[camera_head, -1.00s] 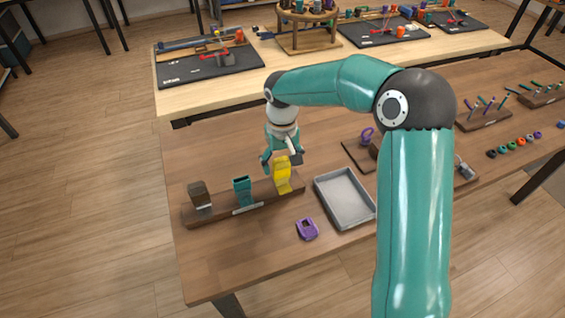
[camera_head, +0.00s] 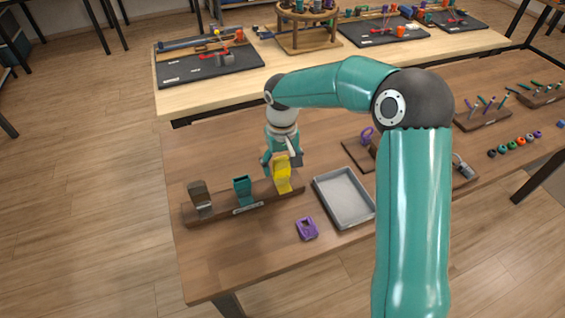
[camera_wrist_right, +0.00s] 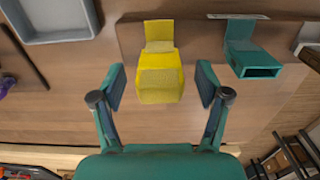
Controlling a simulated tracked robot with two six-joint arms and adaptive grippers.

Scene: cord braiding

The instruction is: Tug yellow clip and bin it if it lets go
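The yellow clip (camera_head: 282,176) stands upright at the right end of a dark wooden rail. My right gripper (camera_head: 281,160) is just behind and above the clip in the head view. In the right wrist view the yellow clip (camera_wrist_right: 160,80) lies between the two fingers of the gripper (camera_wrist_right: 162,88), which are spread with a gap on each side. A grey tray (camera_head: 345,199), empty, sits to the right of the rail; its corner also shows in the wrist view (camera_wrist_right: 60,38). My left gripper does not show.

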